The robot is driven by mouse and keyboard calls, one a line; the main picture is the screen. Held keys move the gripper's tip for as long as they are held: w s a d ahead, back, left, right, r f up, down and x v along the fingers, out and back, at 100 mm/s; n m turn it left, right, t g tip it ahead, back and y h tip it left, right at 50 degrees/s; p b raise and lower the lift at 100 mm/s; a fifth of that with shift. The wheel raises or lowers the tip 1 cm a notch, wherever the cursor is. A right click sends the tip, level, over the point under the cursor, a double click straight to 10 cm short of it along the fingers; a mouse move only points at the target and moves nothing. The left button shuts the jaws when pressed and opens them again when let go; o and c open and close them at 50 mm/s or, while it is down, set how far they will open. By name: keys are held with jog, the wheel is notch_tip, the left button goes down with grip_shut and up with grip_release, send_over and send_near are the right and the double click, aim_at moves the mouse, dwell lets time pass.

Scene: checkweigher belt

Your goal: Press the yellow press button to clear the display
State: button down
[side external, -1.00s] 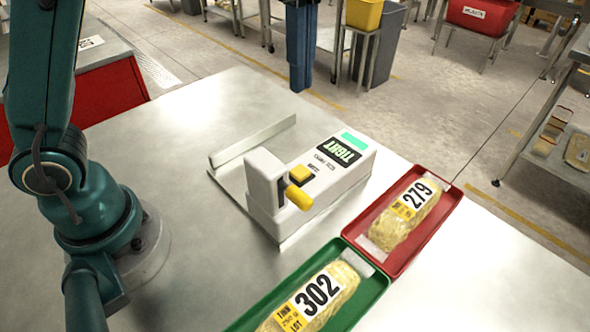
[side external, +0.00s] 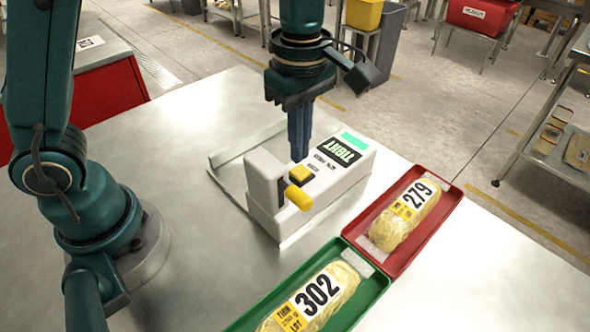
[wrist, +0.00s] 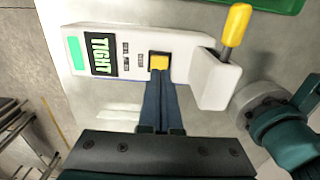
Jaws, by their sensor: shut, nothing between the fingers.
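The yellow press button (side external: 301,174) is a square cap on top of the white checkweigher unit (side external: 325,193). It also shows in the wrist view (wrist: 159,63), in a dark surround.
A yellow lever handle (side external: 299,198) sticks out of the unit's raised block near the button. A red tray (side external: 441,222) and a green tray (side external: 370,295) with labelled packs, 279 and 302, lie to the right. The metal table (side external: 190,135) is clear behind the unit.

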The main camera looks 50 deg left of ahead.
aim_at(298, 170)
jog(key=shift+f, duration=1.2)
jog(key=shift+f, duration=1.05)
notch_tip(298, 170, up, 15)
jog(key=shift+w, duration=0.1)
